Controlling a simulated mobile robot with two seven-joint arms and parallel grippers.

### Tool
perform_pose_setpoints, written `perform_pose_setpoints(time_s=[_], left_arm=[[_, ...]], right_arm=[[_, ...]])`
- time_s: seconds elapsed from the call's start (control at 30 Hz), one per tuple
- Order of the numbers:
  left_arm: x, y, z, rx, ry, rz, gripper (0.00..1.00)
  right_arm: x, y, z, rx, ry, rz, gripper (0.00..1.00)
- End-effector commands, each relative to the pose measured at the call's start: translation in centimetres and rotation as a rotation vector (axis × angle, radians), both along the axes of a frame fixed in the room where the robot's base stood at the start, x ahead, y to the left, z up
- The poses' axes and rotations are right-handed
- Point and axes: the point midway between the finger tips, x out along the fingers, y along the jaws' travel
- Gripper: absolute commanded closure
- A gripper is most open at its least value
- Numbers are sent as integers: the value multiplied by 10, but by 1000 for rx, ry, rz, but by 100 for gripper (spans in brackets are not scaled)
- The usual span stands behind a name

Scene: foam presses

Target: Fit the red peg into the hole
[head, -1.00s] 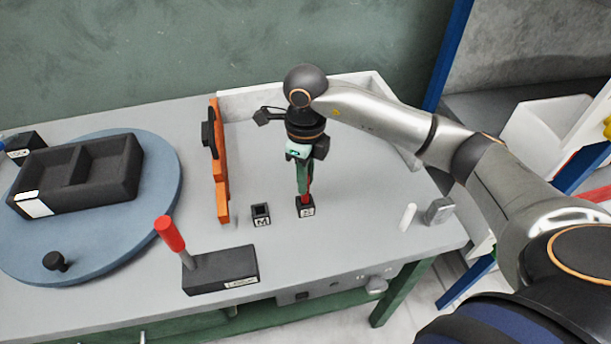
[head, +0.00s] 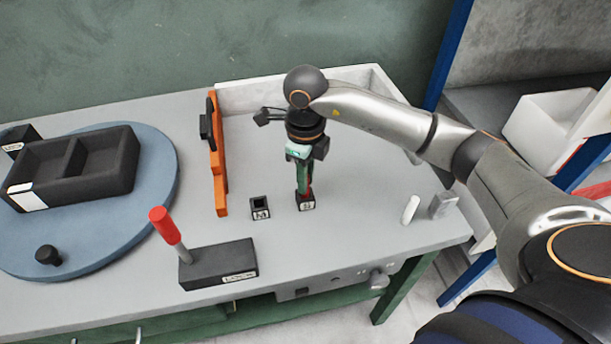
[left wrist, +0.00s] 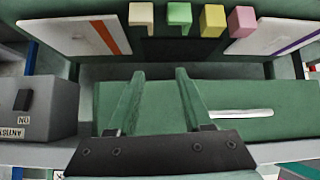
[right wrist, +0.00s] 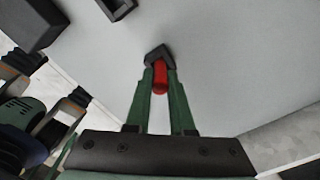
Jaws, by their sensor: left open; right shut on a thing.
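The red peg (right wrist: 160,78) is between the fingers of my right gripper (right wrist: 158,62) in the right wrist view. My right gripper is shut on it and points down. The peg's lower end meets a small dark socket block (right wrist: 157,53), which stands on the table; how deep it sits in the hole is hidden. In the head view the right gripper (head: 303,188) is directly over this labelled block (head: 306,203), with little red showing. A second small block (head: 260,208) with an open square hole stands to its left. My left gripper (left wrist: 158,74) is open and empty.
An orange upright fixture (head: 218,160) stands left of the blocks. A dark block with a red-handled lever (head: 217,267) is in front. A blue turntable (head: 160,205) carries a black tray (head: 110,180). A white cylinder (head: 410,209) and a grey block (head: 442,206) lie right.

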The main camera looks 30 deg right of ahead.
Motion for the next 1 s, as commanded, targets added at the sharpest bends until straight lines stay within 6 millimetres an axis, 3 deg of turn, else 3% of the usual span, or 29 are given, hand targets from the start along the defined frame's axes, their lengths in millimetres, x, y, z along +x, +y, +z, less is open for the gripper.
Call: perform_pose_setpoints(time_s=[0.5,0.53,0.8,1.0], left_arm=[[0,0,-11,0,0,0,50],[0,0,-10,0,0,0,50],[0,0,-10,0,0,0,50],[0,0,-10,0,0,0,50]], right_arm=[[0,0,-14,0,0,0,100],[0,0,-13,0,0,-1,76],[0,0,-12,0,0,0,45],[0,0,-12,-1,1,0,44]])
